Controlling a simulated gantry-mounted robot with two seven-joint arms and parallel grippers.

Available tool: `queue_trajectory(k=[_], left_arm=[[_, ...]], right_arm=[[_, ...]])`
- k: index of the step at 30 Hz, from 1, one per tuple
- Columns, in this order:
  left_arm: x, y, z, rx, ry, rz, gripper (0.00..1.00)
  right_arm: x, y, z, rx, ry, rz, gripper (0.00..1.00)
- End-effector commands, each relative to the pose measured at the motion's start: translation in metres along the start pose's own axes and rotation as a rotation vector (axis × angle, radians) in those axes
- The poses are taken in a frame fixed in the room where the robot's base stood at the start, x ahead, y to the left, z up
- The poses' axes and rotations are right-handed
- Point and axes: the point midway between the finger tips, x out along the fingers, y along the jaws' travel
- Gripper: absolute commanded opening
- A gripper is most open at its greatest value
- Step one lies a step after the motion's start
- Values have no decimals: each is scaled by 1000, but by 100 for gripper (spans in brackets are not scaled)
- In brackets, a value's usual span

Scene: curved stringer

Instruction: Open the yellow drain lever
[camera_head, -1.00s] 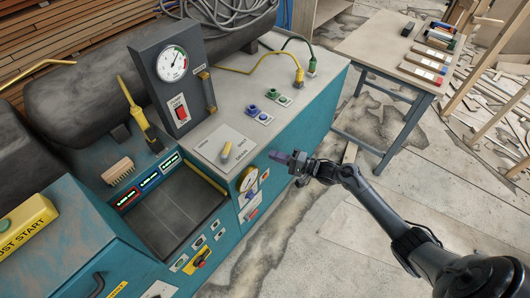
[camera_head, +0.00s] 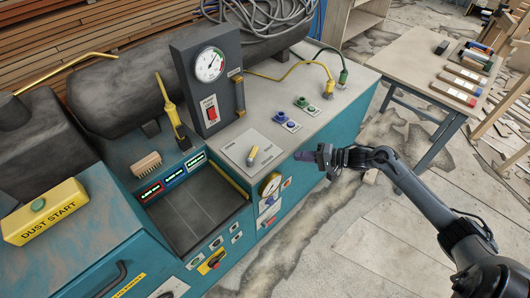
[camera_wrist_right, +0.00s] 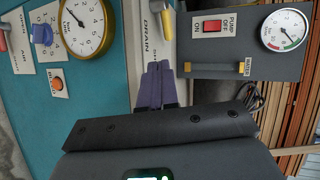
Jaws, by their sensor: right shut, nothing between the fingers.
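The drain lever (camera_head: 252,155) is a small yellow-and-grey handle on a pale plate (camera_head: 268,143) on top of the teal machine, left of my right gripper in the head view. The right wrist view shows the lever (camera_wrist_right: 169,33) beside the word DRAIN, just beyond the fingertips. My right gripper (camera_head: 301,156) has purple fingers. They are closed together and empty, at the machine's front edge and apart from the lever in the head view. The fingers (camera_wrist_right: 157,78) also point toward the plate in the right wrist view. My left gripper is out of view.
A dark gauge panel (camera_head: 208,88) with a red pump switch stands behind the plate. A round yellow-rimmed gauge (camera_head: 270,186) is on the machine's front. Blue and green knobs (camera_head: 302,102) sit further back right. A side table (camera_head: 430,70) holds several blocks.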

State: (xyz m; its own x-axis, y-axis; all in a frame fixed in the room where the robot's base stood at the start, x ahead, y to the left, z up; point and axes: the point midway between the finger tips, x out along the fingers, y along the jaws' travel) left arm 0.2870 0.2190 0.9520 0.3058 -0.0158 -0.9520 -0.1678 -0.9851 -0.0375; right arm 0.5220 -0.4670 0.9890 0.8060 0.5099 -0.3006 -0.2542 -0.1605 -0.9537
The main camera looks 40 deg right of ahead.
Motion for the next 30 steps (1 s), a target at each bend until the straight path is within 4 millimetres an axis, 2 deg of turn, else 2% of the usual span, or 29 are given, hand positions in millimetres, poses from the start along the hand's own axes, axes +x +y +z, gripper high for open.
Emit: queue_trajectory(k=[8,24,30], left_arm=[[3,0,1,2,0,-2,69],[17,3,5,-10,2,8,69],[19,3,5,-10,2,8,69]], right_arm=[[15,0,0,1,1,-2,0],[106,-2,-1,-1,1,-3,0],[128,-9,0,0,1,-2,0]])
